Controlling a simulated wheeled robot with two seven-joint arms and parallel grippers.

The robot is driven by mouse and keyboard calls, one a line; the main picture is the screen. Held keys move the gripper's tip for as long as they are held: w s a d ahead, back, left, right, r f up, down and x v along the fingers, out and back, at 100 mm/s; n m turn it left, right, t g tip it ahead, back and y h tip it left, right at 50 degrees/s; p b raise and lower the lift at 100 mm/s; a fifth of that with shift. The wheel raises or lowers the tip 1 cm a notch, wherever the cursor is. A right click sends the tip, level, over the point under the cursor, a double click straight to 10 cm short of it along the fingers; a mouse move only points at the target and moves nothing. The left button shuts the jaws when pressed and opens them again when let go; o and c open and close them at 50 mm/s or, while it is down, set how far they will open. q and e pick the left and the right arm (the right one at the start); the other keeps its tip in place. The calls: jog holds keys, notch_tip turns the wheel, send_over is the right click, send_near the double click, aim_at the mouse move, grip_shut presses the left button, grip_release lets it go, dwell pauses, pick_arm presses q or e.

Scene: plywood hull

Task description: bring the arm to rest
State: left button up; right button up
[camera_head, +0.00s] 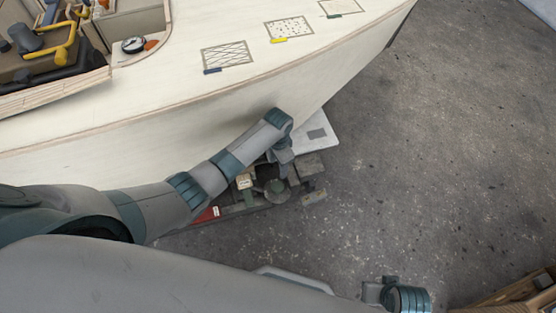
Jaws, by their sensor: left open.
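My left arm comes in from the left and reaches along the pale plywood hull side (150,130). It bends down at its far end, where my left gripper (286,166) hangs, small in the picture. The gripper is open, with nothing seen between its fingers. It shows in front of a low cart or tray of mixed items (262,196); whether it touches any of them I cannot tell. Part of my other arm crosses the bottom edge, with a teal joint at the bottom right. My right gripper is not in view.
The deck bears outlined patches: hatched (226,55), speckled (289,28) and a third (341,7). An open cockpit (60,50) holds yellow and dark items. A light grey panel (318,134) lies beside the cart. A wooden object (520,296) is bottom right. Grey floor (430,170) is clear.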

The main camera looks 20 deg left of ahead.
pick_arm(q)
jog(key=shift+r, duration=0.65)
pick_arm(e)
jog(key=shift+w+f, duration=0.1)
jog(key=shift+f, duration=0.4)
